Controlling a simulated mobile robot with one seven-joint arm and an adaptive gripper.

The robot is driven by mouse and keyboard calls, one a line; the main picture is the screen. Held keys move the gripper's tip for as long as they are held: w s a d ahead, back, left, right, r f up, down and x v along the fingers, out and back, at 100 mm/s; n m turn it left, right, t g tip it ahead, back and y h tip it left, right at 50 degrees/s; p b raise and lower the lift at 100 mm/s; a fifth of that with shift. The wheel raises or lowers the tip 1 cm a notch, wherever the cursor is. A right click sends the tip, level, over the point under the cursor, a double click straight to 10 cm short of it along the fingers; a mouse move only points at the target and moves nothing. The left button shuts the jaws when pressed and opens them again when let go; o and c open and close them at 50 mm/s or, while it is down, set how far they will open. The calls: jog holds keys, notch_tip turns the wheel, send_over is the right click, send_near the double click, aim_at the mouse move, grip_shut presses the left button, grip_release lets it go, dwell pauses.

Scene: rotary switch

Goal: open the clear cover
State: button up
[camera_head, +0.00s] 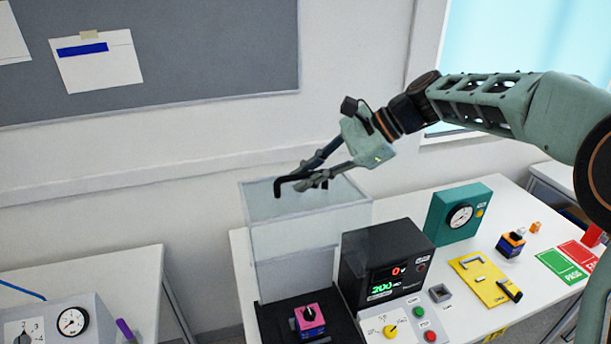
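The clear cover (278,241) is a see-through box with pale edges. It stands upright above the back of a black base (273,326) and looks swung up off it. On the base sits a pink block (309,320) with a dark knob on top, uncovered at the front. My gripper (301,187) reaches in from the upper right, with its fingertips at the upper part of the cover in the picture. The fingers overlap in this view. I cannot tell whether they touch the cover or how far apart they are.
Right of the base are a black meter box (377,262) with a lit display and a grey button panel (405,323). The wall is close behind the table (520,200).

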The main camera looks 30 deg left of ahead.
dwell(0.3)
jog(key=v, duration=1.2)
